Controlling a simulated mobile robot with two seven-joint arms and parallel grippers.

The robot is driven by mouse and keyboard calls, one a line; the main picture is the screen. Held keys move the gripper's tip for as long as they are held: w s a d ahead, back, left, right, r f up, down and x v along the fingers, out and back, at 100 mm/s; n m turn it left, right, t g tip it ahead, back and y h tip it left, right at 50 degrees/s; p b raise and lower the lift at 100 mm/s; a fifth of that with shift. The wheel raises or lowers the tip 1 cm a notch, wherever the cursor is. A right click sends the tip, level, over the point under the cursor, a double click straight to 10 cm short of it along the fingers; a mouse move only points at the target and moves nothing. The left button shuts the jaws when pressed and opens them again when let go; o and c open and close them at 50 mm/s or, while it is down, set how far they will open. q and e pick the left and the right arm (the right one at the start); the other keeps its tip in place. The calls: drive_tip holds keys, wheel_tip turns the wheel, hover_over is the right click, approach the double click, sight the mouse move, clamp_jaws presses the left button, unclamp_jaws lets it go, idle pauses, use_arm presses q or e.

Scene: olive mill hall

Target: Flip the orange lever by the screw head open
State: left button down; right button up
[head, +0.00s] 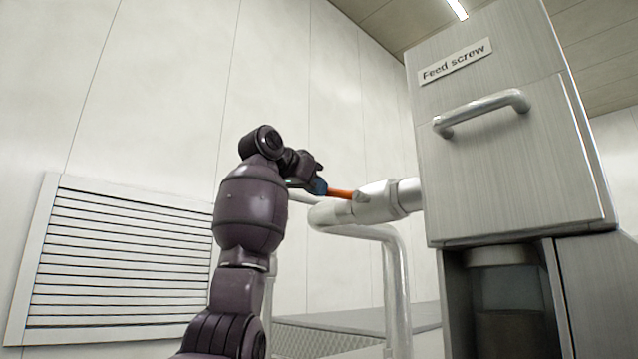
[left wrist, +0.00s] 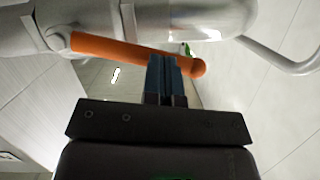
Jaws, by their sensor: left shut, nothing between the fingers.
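The orange lever (head: 340,194) sticks out to the left from the valve body (head: 378,202) on the steel pipe beside the feed screw housing. In the left wrist view the lever (left wrist: 115,50) runs from its pivot at the left to a rounded end at the right. My left gripper (head: 318,186) is at the lever's outer end. In the left wrist view its blue fingers (left wrist: 163,68) are shut together with nothing between them, and their tips overlap the lever near its rounded end. I cannot tell whether they touch it. My right gripper is not in view.
The steel housing (head: 500,150) labelled "Feed screw", with a bar handle (head: 482,112), stands at the right. A bent pipe (head: 396,280) runs down below the valve. A louvred vent (head: 120,262) is on the wall at the left. Open space lies left of the valve.

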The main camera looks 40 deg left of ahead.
use_arm(q)
drive_tip(key=shift+a+f, duration=0.1)
drive_tip(key=shift+f, duration=0.35)
drive_tip(key=shift+a+f, duration=0.1)
drive_tip(key=shift+f, duration=0.3)
idle(0.5)
idle(0.3)
